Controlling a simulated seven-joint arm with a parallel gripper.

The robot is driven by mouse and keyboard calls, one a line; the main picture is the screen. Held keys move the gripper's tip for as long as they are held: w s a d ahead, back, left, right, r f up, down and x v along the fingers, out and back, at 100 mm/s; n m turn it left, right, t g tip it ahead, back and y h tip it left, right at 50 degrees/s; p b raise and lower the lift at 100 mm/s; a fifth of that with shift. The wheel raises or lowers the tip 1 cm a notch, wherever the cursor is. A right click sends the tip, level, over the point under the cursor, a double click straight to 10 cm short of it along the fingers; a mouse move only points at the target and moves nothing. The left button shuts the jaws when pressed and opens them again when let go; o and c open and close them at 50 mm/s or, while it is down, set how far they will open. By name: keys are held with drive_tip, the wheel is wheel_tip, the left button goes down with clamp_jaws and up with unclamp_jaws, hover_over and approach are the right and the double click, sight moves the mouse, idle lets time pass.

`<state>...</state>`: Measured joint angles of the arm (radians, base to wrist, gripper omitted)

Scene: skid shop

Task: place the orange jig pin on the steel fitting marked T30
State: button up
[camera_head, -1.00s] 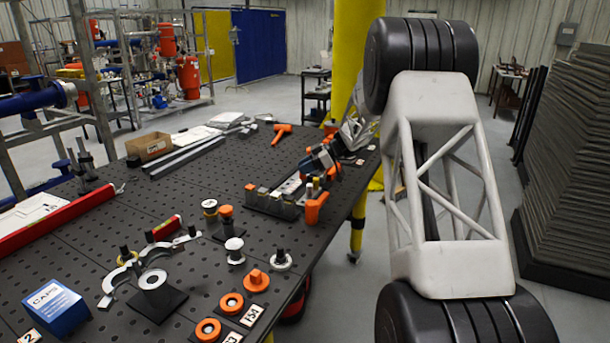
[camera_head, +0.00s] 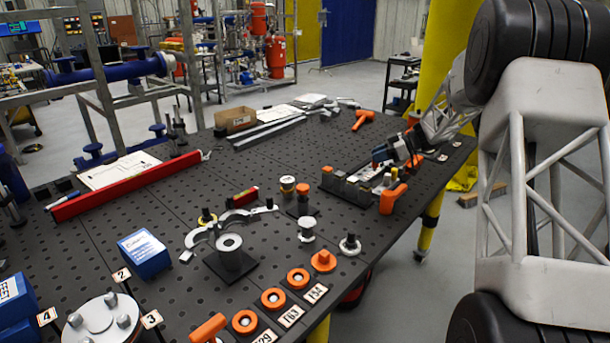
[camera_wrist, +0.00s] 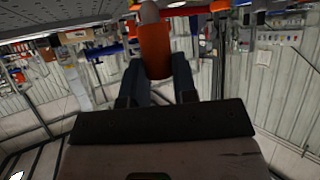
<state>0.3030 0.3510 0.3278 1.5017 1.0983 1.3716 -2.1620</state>
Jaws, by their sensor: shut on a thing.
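My gripper (camera_wrist: 156,68) is shut on the orange jig pin (camera_wrist: 154,48); the wrist view shows it as an orange cylinder with a grey tip, between the two dark fingers. In the head view my gripper (camera_head: 393,152) is over the right part of the dark perforated table, beside a grey block rack; the pin is hard to make out there. Two metal fittings, one upright (camera_head: 307,229) and one with a flat base (camera_head: 349,245), stand at the front edge. I cannot read T30 on any tag.
Orange rings (camera_head: 273,298) and an orange knob (camera_head: 323,261) line the front edge by labels. The grey rack (camera_head: 345,190) and an orange-handled tool (camera_head: 392,198) are below my gripper. A blue box (camera_head: 145,254) stands left.

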drive_tip(key=s+a, duration=0.4)
drive_tip(key=a, duration=0.5)
drive_tip(key=s+a+r, duration=0.1)
drive_tip(key=s+a, duration=0.4)
drive_tip(key=a, duration=0.4)
drive_tip(key=s+a, duration=0.4)
drive_tip(key=a, duration=0.5)
drive_tip(key=shift+s+r, duration=0.15)
drive_tip(key=shift+r, duration=0.1)
drive_tip(key=shift+a, duration=0.1)
hover_over(289, 180)
drive_tip(key=shift+s+f, duration=0.3)
drive_tip(key=shift+f, duration=0.4)
drive_tip(key=shift+w+f, duration=0.2)
drive_tip(key=shift+f, duration=0.7)
drive_tip(key=shift+w+f, duration=0.2)
drive_tip(key=shift+f, duration=0.7)
drive_tip(key=shift+f, duration=0.1)
